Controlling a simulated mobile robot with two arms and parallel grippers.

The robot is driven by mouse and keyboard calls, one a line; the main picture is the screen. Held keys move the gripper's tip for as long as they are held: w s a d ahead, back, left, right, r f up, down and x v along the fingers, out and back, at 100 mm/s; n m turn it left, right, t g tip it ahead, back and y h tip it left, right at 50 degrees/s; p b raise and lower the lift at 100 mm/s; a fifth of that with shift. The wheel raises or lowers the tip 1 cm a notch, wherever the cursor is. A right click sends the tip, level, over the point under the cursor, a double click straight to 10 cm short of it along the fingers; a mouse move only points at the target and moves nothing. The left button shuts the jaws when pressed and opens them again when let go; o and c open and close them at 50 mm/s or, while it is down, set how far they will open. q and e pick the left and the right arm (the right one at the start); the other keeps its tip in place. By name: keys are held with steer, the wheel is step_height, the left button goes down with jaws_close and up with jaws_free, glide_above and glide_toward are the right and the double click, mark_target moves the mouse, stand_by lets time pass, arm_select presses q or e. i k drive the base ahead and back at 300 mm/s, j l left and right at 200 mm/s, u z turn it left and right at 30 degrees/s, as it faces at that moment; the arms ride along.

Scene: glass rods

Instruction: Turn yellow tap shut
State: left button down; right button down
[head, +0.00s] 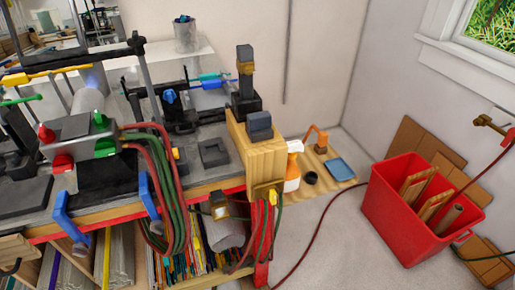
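No part clearly reads as a single yellow tap. A brass-coloured wall tap (487,121) shows at the right edge, with a red hose running down from it. A small yellow fitting (272,197) sits on the bench's front right corner beside green and red hoses. Another small yellow part (178,153) shows near the hoses on the bench top. Whether any of them is open or shut is too small to tell. Neither of my grippers shows in the head view.
A workbench (205,185) fills the left, with a burner (82,142) with red and green knobs, hanging hoses and blue clamps. Rods fill the shelf below. A red crate (400,215) with wooden pieces stands at the right. A hose crosses the floor (325,235) between them.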

mark_target(270, 192)
steer(key=i+l+u, duration=0.2)
steer(key=l, duration=0.15)
steer(key=i+l+u, duration=0.15)
steer(key=l, duration=0.2)
steer(key=i+l+u, duration=0.2)
steer(key=l, duration=0.15)
steer(key=k, duration=0.05)
